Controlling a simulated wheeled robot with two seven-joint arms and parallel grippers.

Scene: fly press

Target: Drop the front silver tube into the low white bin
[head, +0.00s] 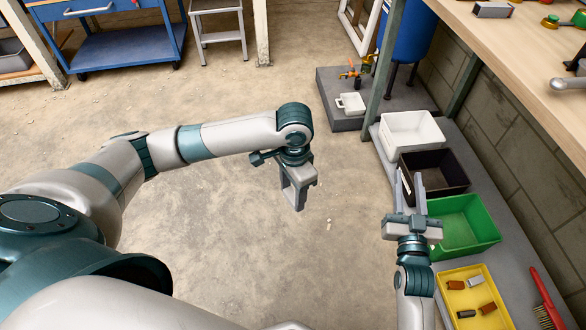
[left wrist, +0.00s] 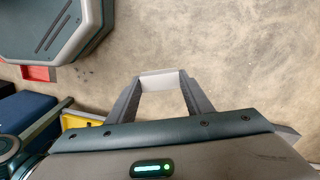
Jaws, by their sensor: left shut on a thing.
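My left gripper (head: 297,202) hangs over bare floor, well left of the bins, with its fingers pointing down. In the left wrist view its fingers (left wrist: 162,88) are shut on a pale silver tube (left wrist: 162,80), held across the fingertips. The tube is hard to make out in the head view. The low white bin (head: 392,145) stands on the low grey ledge at the right, behind the black bin. My right gripper (head: 409,177) has its fingers apart and empty, over the near left edge of the black bin.
A black bin (head: 458,183), a green bin (head: 484,216) and a yellow tray (head: 474,275) with several small pieces line the ledge. A red brush (head: 545,300) lies beside them. A workbench (head: 520,45) overhangs at upper right. Another silver piece (head: 491,10) lies on it.

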